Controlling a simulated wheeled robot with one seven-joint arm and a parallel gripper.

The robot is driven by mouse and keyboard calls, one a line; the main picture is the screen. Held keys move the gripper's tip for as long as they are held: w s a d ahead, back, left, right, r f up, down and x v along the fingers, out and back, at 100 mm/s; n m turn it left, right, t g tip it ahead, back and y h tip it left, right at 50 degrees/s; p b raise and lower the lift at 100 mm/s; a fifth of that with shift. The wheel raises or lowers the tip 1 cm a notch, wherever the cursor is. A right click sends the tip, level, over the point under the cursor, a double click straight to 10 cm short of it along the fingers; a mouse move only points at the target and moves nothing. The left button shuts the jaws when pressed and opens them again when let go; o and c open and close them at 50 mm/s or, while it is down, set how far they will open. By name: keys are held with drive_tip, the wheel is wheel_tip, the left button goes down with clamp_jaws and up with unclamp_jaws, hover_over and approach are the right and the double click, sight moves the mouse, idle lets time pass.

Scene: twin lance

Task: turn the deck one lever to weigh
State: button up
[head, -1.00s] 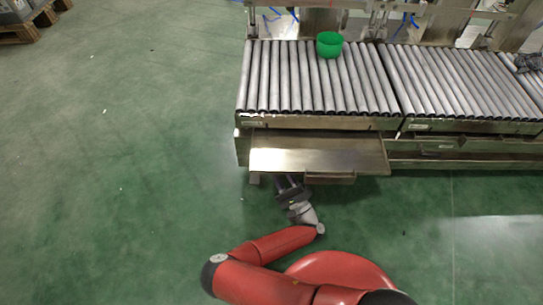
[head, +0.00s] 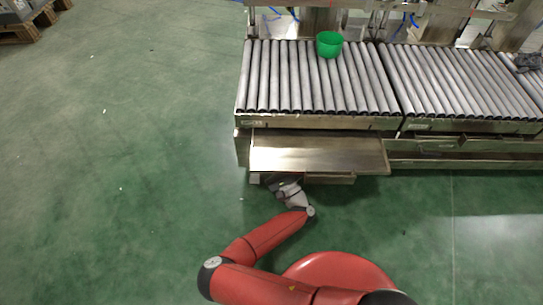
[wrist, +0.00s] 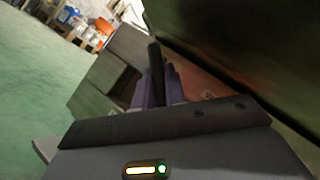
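In the wrist view, a dark upright rod (wrist: 154,58), which looks like the lever, stands at the fingers of my gripper (wrist: 164,82). The purple-grey fingers are close together on and beside the rod; I cannot tell whether they grip it or only touch it. In the head view my wrist reaches under the front of the pulled-out metal drawer (head: 318,153), and the fingers and lever are hidden there. No deck label or weigh mark is readable.
Roller conveyors (head: 290,75) stand above the drawer, with a green bowl (head: 329,46) on the rollers. In the wrist view a large dark panel (wrist: 250,50) rises close on the right. Green floor (head: 120,170) is clear at left.

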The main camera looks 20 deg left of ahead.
drive_tip(key=shift+w+d+r+n+g+p, duration=0.15)
drive_tip(key=shift+r+n+g+p, duration=0.1)
drive_tip(key=shift+n+g+p, duration=0.25)
drive_tip(key=shift+s+d+r+n+g+p, duration=0.1)
drive_tip(key=shift+r+n+g+p, duration=0.2)
drive_tip(key=shift+n+p, duration=0.25)
clamp_jaws()
drive_tip(key=shift+n+g+p, duration=0.5)
drive_tip(key=shift+n+g, duration=0.1)
drive_tip(key=shift+n, duration=0.15)
drive_tip(key=shift+f, duration=0.2)
drive_tip(key=o, duration=0.7)
unclamp_jaws()
drive_tip(key=shift+o, duration=0.2)
drive_tip(key=v, duration=0.7)
drive_tip(key=shift+s+d, duration=0.2)
drive_tip(key=shift+d, duration=0.15)
